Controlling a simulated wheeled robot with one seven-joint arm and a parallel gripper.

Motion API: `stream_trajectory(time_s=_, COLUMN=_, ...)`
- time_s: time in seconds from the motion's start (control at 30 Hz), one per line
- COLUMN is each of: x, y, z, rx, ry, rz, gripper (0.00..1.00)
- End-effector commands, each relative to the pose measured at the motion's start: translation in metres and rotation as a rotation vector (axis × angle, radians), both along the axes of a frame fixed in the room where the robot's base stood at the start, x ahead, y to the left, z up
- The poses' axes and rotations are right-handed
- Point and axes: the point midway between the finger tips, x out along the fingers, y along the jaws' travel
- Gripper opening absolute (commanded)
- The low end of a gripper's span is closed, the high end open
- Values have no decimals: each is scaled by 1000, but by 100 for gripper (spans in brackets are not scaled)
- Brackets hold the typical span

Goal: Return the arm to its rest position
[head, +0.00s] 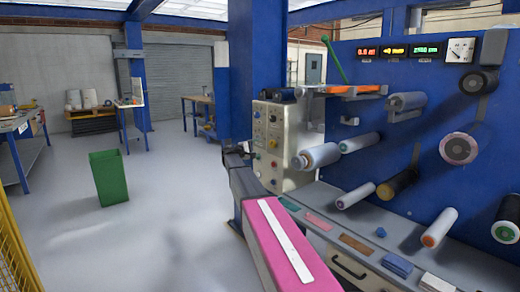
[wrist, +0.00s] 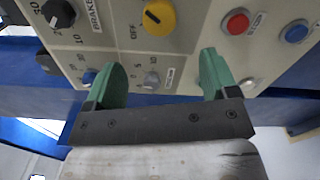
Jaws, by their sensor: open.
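My gripper (wrist: 160,75) is open and empty in the wrist view, its two green fingers spread wide apart. The fingers point at the lower part of a beige control panel (wrist: 195,45). A yellow knob (wrist: 159,17) lies above the gap between them, and a red button (wrist: 236,21) is up to the right. In the head view, my pink arm reaches from the bottom toward the panel (head: 285,125). The fingers are hard to make out there. I cannot tell whether the fingertips touch the panel.
The blue roller machine (head: 350,185) with several projecting rollers stands right of my arm. A counter (head: 395,245) with small coloured pieces runs below it. A green bin (head: 108,178) stands on open grey floor (head: 170,220) to the left. A yellow fence (head: 18,245) is at far left.

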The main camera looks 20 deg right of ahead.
Motion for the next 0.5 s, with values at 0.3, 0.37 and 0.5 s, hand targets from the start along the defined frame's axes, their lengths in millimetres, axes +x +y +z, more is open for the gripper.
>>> stream_trajectory(time_s=0.3, x=-6, y=0, z=-5, rx=15, ry=1, rz=-1, gripper=80)
stream_trajectory(time_s=0.37, x=-16, y=1, z=-16, rx=46, ry=2, rz=-2, gripper=80)
stream_trajectory(time_s=0.5, x=-65, y=7, z=-66, rx=201, ry=6, rz=-15, gripper=80)
